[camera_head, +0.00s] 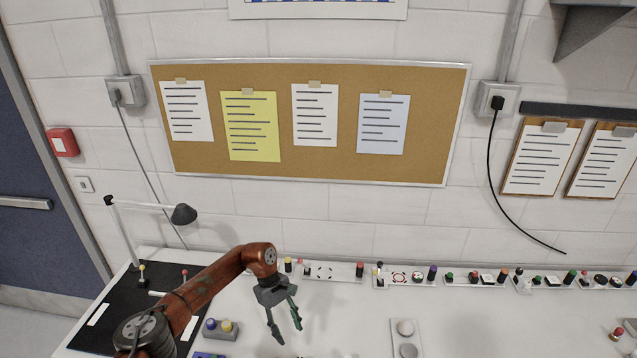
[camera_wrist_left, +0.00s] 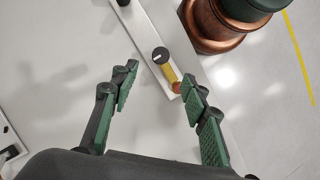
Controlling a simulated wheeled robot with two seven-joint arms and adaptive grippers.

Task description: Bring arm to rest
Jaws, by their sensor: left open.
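My left arm (camera_head: 205,283), copper-coloured, reaches in from the lower left over the white table (camera_head: 340,318). My left gripper (camera_head: 285,330) has dark green fingers, spread apart and pointing down, with nothing between them in the head view. In the left wrist view the left gripper (camera_wrist_left: 161,75) is also open. A pale strip (camera_wrist_left: 143,38) with a black knob (camera_wrist_left: 160,56) and a yellow part (camera_wrist_left: 169,74) shows beyond and between its fingertips; I cannot tell the gap to it. My right gripper is not in view.
A row of control strips (camera_head: 345,271) with knobs and buttons runs along the table's back. A black mat (camera_head: 120,305) with a lamp (camera_head: 183,214) lies at left. A button box (camera_head: 220,328) and a two-button panel (camera_head: 406,340) flank my gripper. A corkboard (camera_head: 310,170) hangs behind.

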